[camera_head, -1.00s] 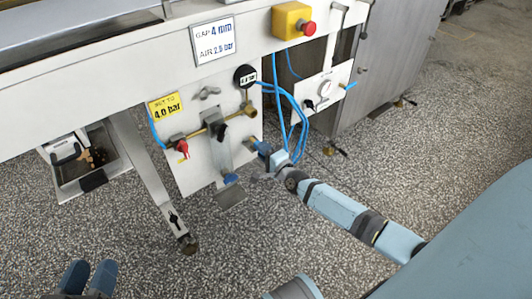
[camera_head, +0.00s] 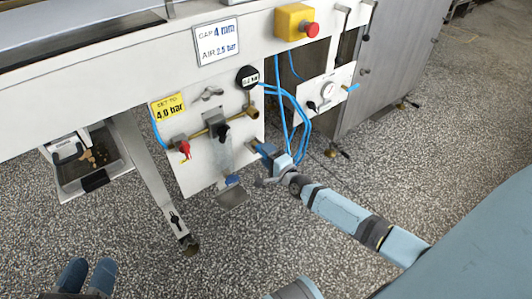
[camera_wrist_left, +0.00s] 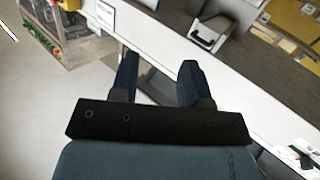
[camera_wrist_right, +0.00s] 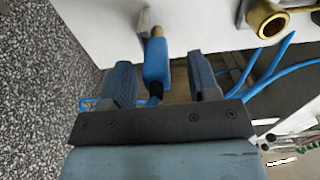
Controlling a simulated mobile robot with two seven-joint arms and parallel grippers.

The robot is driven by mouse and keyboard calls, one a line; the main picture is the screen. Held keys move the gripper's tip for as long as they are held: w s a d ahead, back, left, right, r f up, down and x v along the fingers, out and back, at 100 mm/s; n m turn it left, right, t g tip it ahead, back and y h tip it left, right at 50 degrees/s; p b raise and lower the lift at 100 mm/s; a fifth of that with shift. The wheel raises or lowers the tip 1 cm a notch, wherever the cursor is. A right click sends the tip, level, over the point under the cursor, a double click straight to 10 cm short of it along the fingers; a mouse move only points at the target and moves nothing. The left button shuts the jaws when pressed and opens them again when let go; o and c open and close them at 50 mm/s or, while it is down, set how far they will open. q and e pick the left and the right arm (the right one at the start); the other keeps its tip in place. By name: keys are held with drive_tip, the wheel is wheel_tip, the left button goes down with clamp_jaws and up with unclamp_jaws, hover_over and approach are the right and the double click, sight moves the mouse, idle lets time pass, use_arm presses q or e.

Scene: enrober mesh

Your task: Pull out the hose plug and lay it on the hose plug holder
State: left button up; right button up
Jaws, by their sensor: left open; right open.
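The hose plug, a blue sleeve with a brass end (camera_wrist_right: 157,62), lies between the open fingers of my right gripper (camera_wrist_right: 153,78) in the right wrist view. Its brass end reaches a grey metal piece on the white panel. A dark part at its near end is partly hidden by the gripper. In the head view my right gripper (camera_head: 264,152) is at the panel's lower right edge. A grey bracket (camera_head: 232,196) juts out below the panel; I cannot tell whether it is the hose plug holder. My left gripper (camera_head: 86,277) is open and empty, low at the left; its fingers show in the left wrist view (camera_wrist_left: 158,82).
The white panel (camera_head: 198,160) carries a red-handled valve (camera_head: 184,148), brass fittings and a gauge (camera_head: 247,77). Blue hoses (camera_head: 283,125) hang right of my right gripper. A machine leg (camera_head: 150,180) and a crumb-filled bin (camera_head: 72,190) stand left. The floor in front is clear.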

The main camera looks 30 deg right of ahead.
use_arm(q)
drive_tip(key=r+p, duration=0.1)
drive_tip(key=s+r+n+p, duration=0.1)
drive_tip(key=r+p, duration=0.1)
drive_tip(key=shift+d+r+t+p, duration=0.15)
drive_tip(key=shift+t+p, duration=0.15)
drive_tip(key=shift+t, duration=0.1)
use_arm(e)
drive_tip(key=s+d, duration=0.1)
drive_tip(key=s, duration=1.2)
